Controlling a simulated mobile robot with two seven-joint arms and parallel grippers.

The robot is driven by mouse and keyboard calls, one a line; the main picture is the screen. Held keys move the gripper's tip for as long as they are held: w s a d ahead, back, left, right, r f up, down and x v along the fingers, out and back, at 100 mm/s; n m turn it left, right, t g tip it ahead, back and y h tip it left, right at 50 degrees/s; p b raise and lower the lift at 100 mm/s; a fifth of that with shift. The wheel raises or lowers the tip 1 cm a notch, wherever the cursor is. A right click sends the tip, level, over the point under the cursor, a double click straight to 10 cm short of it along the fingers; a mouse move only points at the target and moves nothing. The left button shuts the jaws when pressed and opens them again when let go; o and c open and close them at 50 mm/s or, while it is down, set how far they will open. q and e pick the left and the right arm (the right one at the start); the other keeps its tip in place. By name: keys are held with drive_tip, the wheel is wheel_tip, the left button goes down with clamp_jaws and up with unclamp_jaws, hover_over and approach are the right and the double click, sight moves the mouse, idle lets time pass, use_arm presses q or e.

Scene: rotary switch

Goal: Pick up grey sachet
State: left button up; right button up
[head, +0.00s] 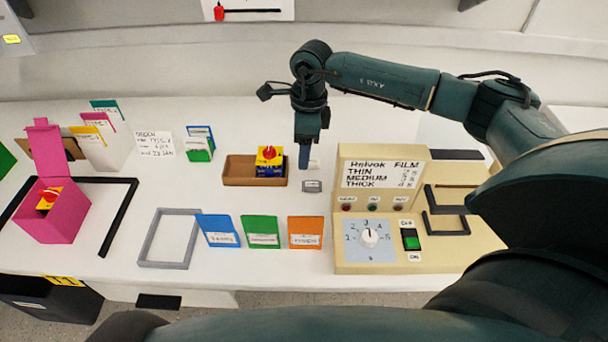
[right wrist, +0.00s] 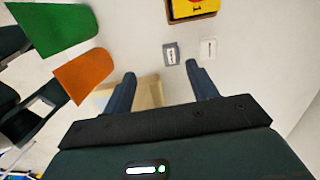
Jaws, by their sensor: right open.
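The grey sachet (head: 312,186) lies flat on the white table, between the brown tray and the beige machine. It also shows in the right wrist view (right wrist: 171,54) as a small grey packet with a white label, ahead of the fingertips. My right gripper (head: 305,160) is above the table just behind the sachet in the head view, pointing down. In the right wrist view its two fingers (right wrist: 160,75) are apart with nothing between them. A white sachet (right wrist: 208,49) lies beside the grey one. My left gripper does not show.
A brown tray (head: 238,172) holding a yellow-and-red switch box (head: 270,158) is left of the sachet. The beige machine (head: 350,215) with a dial stands to the right. Blue, green and orange (head: 306,228) pouches stand in front. A pink box (head: 68,222) is far left.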

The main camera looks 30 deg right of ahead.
drive_tip(key=d+h, duration=0.1)
drive_tip(key=d, duration=0.2)
drive_tip(key=p, duration=0.1)
hover_over(312, 184)
wheel_tip(312, 184, down, 7)
drive_tip(key=shift+r, duration=0.2)
drive_tip(key=shift+f+p, duration=0.75)
drive_tip(key=shift+f, duration=2.3)
drive_tip(key=shift+c, duration=0.2)
drive_tip(key=c, duration=1)
